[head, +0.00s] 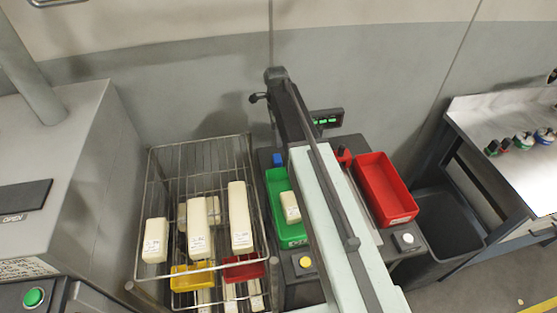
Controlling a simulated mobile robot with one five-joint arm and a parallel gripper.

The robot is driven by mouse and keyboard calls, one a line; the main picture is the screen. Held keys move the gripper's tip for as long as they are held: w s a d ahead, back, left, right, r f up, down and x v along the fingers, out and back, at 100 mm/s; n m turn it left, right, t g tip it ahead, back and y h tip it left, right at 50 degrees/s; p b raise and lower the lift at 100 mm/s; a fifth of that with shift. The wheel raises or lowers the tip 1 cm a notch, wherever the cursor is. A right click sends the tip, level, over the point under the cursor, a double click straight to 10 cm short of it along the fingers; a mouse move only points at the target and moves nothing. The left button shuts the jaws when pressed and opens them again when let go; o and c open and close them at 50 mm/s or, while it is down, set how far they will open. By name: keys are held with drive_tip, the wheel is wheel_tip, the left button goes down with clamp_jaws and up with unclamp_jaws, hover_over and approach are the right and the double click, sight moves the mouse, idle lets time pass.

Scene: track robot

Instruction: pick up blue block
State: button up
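A small blue block (277,159) shows at the far end of the green tray (290,233), just left of the dark upright link of my arm. It is small in the picture, and I cannot tell whether it rests on the tray's rim or on the dark surface behind it. My arm reaches up from the bottom right across the middle of the head view and hides part of the bench. I cannot make out any gripper fingers.
A cream block lies in the green tray (271,195). A wire basket (150,190) with several cream blocks stands to the left. A red tray (385,190) is right of my arm. A grey machine (80,170) stands far left, a workbench (520,170) far right.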

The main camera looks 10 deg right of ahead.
sight(277, 158)
wheel_tip(277, 158, down, 16)
drive_tip(key=b, duration=1.5)
drive_tip(key=shift+d+r, duration=0.1)
drive_tip(key=shift+r, duration=0.25)
drive_tip(key=c, duration=1.5)
